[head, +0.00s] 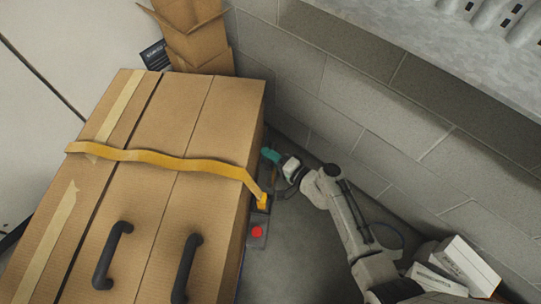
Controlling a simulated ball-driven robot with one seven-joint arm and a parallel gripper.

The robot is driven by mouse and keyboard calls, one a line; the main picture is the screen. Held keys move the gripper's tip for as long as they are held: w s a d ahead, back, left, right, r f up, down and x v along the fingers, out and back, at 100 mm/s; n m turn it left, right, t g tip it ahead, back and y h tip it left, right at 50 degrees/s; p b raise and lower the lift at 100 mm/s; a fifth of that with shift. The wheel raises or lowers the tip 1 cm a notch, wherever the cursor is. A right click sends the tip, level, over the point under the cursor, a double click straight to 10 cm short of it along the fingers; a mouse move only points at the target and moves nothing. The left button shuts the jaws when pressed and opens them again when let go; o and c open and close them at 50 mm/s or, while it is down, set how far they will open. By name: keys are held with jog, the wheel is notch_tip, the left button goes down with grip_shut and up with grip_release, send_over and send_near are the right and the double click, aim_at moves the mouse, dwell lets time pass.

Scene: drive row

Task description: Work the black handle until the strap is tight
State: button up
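A yellow strap (150,157) runs across the top of a large cardboard box (205,125) in a wavy line. It bends over the box's right edge to a small orange-yellow fitting (263,201). Two black curved handles, one on the left (112,255) and one on the right (188,268), stand on the near part of the box top. I cannot make out a separate black handle at the strap's fitting. My gripper (271,156), with teal fingertips, is beside the box's right edge, just beyond the fitting. Its finger gap is too small to judge.
A red button (257,232) sits on a grey part below the fitting. A block wall (350,110) and a grey ledge (430,30) bound the right. Open cartons (195,40) stand behind the box, and white boxes (465,265) lie at lower right. Floor (295,245) shows between.

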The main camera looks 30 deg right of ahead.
grip_shut()
jog(key=shift+f, duration=0.1)
jog(key=s+d+f+m+t+y+b, duration=0.1)
jog(key=s+d+b, duration=0.5)
jog(key=b, duration=0.6)
jog(key=shift+d+f+m+t, duration=0.4)
jog(key=shift+d+f+t, duration=0.4)
jog(key=shift+d+f, duration=0.5)
jog(key=shift+f, duration=0.1)
